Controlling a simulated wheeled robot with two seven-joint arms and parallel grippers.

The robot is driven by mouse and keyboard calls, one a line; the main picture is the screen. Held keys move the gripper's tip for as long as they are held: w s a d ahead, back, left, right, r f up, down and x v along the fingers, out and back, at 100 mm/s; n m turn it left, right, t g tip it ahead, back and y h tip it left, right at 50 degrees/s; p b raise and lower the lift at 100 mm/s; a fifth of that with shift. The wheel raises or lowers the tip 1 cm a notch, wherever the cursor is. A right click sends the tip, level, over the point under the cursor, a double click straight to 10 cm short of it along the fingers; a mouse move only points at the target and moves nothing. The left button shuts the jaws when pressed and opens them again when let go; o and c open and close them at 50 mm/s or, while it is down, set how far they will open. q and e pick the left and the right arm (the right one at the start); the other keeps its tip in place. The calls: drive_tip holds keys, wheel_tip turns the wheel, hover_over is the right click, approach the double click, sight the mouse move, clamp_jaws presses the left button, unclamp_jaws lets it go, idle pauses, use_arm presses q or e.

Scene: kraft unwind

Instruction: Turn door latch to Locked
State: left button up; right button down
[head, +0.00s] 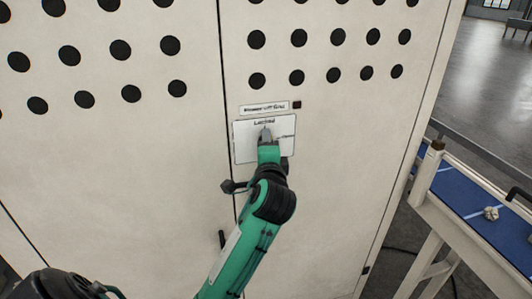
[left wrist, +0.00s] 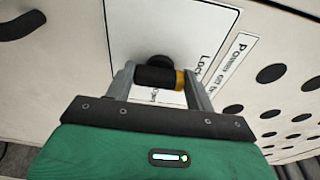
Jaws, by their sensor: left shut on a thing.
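A white latch plate (head: 244,151) is mounted on the pale cabinet door, with "Locked" lettering near its top and a second small mark at its right. My left gripper (head: 265,134) is at the plate and hides the latch in the head view. In the left wrist view, the latch (left wrist: 154,77) is a short black bar with a yellow end, on a round black base. The fingers of my left gripper are shut on it, one on each side. Its yellow end points right, towards the side with the "Lock…" lettering, which a finger partly covers. My right gripper is out of view.
A label strip (head: 265,108) and a small black square (head: 297,104) sit above the plate. Rows of black holes cross the doors higher up. A dark handle (head: 221,239) is below, near the door seam. A blue-topped bench (head: 455,197) stands at right.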

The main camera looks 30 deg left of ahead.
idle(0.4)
use_arm(q)
drive_tip(key=o, duration=1.5)
drive_tip(key=d+v, duration=0.1)
drive_tip(key=v, duration=0.5)
drive_tip(key=shift+w+p, duration=0.35)
drive_tip(key=shift+a, duration=0.1)
